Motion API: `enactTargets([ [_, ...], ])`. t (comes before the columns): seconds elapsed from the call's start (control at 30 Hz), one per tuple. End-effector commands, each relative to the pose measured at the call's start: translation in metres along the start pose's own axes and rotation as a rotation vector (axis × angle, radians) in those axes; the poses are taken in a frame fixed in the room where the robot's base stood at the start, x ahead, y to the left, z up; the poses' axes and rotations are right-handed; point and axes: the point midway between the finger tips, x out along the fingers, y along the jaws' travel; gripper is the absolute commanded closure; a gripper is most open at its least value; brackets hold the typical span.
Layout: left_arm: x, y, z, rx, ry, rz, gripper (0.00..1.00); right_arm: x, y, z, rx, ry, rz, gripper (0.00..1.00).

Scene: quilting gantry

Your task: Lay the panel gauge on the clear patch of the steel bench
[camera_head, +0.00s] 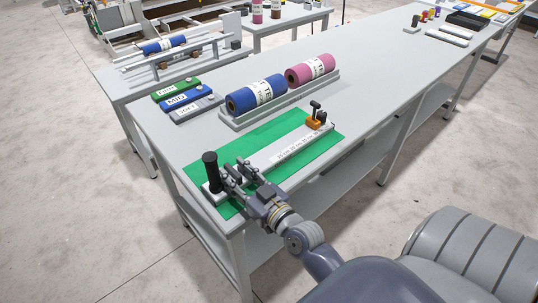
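The panel gauge (283,152) looks like a long pale bar with printed markings. It lies along or just over a green mat (305,130) at the near end of the steel bench (360,85). A black upright handle (210,170) stands at its left end, and an orange block with a black knob (316,119) is at its right end. My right gripper (232,176) is at the gauge's left end, just right of the black handle, and covers part of the bar. Its fingers overlap the bar, so its grip is unclear. My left gripper is out of view.
Blue (257,94) and pink (310,69) rolls lie in a grey cradle (240,119) behind the mat. Green, blue and grey labelled boxes (186,97) sit left of it. The bench's middle is bare; small items and a black tray (467,20) are at its far end.

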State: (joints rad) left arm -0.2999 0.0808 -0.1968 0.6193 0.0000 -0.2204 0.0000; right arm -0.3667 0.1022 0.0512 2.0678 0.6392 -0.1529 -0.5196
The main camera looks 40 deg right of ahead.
Motion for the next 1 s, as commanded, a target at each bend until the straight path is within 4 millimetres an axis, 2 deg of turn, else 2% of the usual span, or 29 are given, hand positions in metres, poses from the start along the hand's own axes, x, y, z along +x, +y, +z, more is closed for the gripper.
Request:
enactTargets([
  [0.13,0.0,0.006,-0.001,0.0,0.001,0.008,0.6,0.0,0.0,0.0,0.0,-0.001,0.0,0.65],
  [0.17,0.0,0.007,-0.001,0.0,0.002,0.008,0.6,0.0,0.0,0.0,0.0,-0.001,0.0,0.7],
  [0.3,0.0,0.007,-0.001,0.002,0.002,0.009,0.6,0.0,0.0,0.0,0.0,-0.001,0.0,1.0],
  [0.77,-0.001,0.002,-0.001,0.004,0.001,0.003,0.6,0.0,0.001,-0.004,-0.004,0.005,0.002,1.0],
  [1.0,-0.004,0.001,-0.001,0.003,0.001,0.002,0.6,0.0,0.0,-0.027,-0.004,0.009,0.002,1.0],
])
